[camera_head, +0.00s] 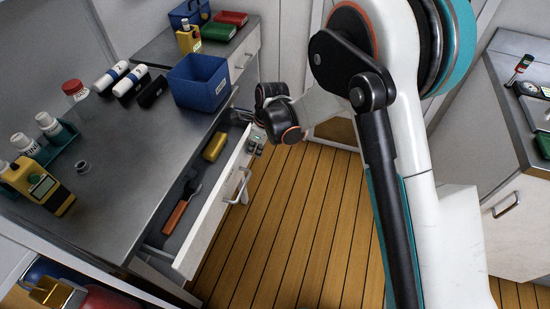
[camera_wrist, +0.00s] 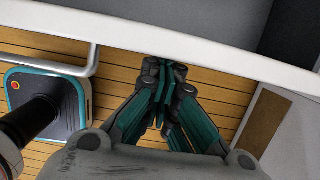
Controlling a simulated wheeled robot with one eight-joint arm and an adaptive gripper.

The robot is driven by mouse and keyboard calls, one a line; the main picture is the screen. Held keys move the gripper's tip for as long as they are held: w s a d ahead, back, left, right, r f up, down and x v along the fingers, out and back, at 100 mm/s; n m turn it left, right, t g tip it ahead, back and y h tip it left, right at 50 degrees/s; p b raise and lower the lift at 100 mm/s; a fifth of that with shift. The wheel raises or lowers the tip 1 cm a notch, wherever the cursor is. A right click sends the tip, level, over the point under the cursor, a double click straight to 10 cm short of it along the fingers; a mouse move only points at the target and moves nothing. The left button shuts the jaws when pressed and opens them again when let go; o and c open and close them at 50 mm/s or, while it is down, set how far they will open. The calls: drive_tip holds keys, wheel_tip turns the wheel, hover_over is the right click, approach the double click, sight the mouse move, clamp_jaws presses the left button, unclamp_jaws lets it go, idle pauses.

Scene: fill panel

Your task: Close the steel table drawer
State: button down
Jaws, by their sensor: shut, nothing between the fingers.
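The steel table (camera_head: 130,150) stands at the left in the head view, with its drawer (camera_head: 212,215) pulled out. The drawer has a white front with a bar handle (camera_head: 237,187). In the wrist view the white drawer front (camera_wrist: 120,32) crosses the top, and its handle (camera_wrist: 80,68) is at the left. My gripper (camera_head: 256,145) is beside the far end of the drawer front. In the wrist view my gripper (camera_wrist: 165,66) is shut and empty, its tips close to the front; I cannot tell whether they touch. The handle is apart from the fingers.
The drawer holds a yellow item (camera_head: 215,146) and an orange-handled tool (camera_head: 180,208). A blue bin (camera_head: 200,82), bottles and a yellow meter (camera_head: 36,186) stand on the tabletop. Wood floor (camera_head: 290,220) is clear beside the drawer. Another counter (camera_head: 510,200) stands at the right.

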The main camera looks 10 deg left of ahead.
drive_tip(key=a, duration=0.8)
drive_tip(key=shift+w+a, duration=0.3)
drive_tip(key=shift+w, duration=0.05)
